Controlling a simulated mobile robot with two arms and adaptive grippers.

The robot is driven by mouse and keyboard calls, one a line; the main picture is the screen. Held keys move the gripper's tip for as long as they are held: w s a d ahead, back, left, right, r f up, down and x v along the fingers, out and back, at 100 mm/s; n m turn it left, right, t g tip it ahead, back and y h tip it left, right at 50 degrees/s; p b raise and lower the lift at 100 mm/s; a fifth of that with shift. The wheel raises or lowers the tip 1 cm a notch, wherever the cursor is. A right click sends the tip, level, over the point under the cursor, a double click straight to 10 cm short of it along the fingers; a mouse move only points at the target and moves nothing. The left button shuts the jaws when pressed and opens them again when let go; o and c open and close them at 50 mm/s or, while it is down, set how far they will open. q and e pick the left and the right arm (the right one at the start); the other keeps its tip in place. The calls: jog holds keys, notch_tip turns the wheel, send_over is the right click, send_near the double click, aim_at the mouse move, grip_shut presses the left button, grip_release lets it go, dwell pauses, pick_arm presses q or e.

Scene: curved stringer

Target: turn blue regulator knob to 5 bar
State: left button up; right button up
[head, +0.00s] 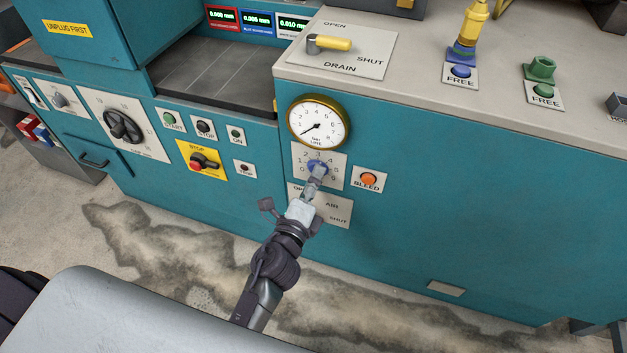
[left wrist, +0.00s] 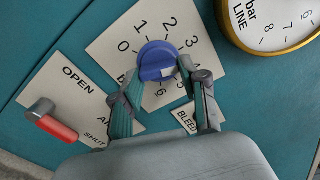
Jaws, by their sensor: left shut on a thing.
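The blue regulator knob (head: 317,167) sits on a white plate with a number scale, below the round pressure gauge (head: 318,121). The gauge needle points to the lower left, at the low end. My left gripper (head: 318,174) is at the knob. In the left wrist view my left gripper (left wrist: 157,76) has one finger on each side of the blue knob (left wrist: 158,57), shut on it. A pale patch shows on the knob's lower right, towards the higher numbers; I cannot tell whether it is the pointer. Part of the scale is hidden by the fingers. My right gripper is not in view.
An orange BLEED button (head: 369,180) is close to the right of the knob. An AIR valve plate (head: 336,211) lies just below; its red handle (left wrist: 57,128) shows in the left wrist view. A yellow DRAIN lever (head: 333,43) is on top.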

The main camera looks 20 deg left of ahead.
pick_arm(q)
jog(key=shift+a+f+m+p, duration=0.1)
jog(key=shift+m+p, duration=0.4)
jog(key=shift+m, duration=2.65)
jog(key=shift+a+f+m+p, duration=0.1)
jog(key=shift+m+p, duration=0.35)
jog(key=shift+m, duration=2.7)
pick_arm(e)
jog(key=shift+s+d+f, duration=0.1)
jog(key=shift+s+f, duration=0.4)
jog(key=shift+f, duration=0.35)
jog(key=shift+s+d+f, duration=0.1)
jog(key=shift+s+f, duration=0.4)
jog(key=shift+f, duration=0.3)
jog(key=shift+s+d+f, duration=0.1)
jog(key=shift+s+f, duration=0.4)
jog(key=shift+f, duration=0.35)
pick_arm(q)
jog(key=o, duration=1.1)
jog(key=shift+o, duration=0.2)
jog(key=s, duration=1.2)
jog(key=shift+a, duration=0.15)
